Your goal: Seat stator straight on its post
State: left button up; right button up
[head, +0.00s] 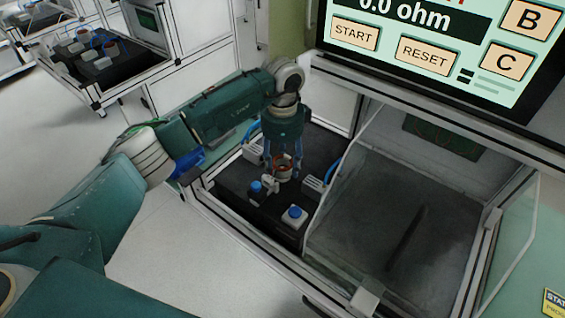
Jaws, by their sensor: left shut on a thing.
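The stator (282,171), a small copper-coloured ring with a pale lower edge, is at the fingertips of my left gripper (283,160). My left gripper points down and is shut on the stator, over the dark bench surface (235,180). I cannot make out the post; it may be hidden under the stator or the fingers. I cannot tell whether the stator touches anything below it or how straight it sits. My right gripper is not in view.
A clear guard (338,185) rises to the right. The screen (430,50) reads 0.0 ohm.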

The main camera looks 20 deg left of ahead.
pick_arm(q)
jog(key=shift+f, duration=0.3)
jog(key=o, duration=1.5)
notch_tip(320, 180, up, 12)
